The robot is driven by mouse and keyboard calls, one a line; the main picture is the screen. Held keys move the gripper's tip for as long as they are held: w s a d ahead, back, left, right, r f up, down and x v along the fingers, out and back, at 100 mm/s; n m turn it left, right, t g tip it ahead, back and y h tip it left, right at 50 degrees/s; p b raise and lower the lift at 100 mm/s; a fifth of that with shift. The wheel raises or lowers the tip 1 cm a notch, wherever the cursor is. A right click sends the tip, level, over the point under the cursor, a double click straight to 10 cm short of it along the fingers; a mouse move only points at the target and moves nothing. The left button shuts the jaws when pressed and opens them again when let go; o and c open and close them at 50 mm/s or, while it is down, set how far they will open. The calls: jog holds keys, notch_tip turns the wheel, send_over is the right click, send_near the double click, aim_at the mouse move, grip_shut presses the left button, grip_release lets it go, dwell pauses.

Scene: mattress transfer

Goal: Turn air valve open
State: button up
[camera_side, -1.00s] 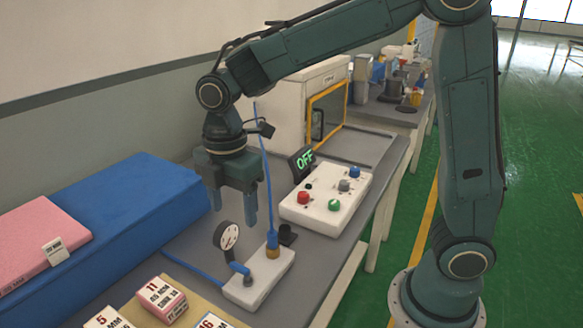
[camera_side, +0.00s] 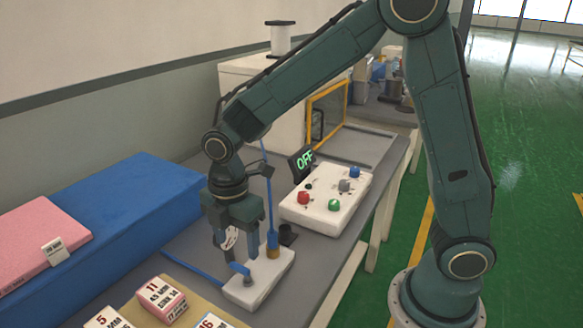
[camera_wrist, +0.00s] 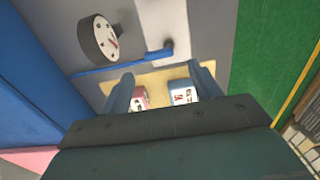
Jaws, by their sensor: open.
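The air valve unit has a white base (camera_side: 262,283) on the grey bench, with a small blue valve handle (camera_side: 240,268) on top. Its round gauge (camera_wrist: 103,40) shows clearly in the wrist view, but my gripper partly hides it in the side view. The blue handle (camera_wrist: 167,50) also shows in the wrist view, near a blue hose. My gripper (camera_side: 236,246) is open and empty, pointing down just above the handle. Its two fingers (camera_wrist: 162,76) are spread apart in the wrist view, with the handle beyond them. I cannot tell whether a finger touches anything.
A blue mattress (camera_side: 130,220) with a pink block (camera_side: 38,238) lies at left. Numbered boxes (camera_side: 161,299) stand on a tan board in front. A white control box (camera_side: 325,203) with coloured knobs and an "OFF" display (camera_side: 302,163) stand behind right. A blue tube rises by the brass fitting.

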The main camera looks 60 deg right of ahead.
aim_at(240, 266)
jog(key=shift+f, duration=3.05)
jog(key=c, duration=1)
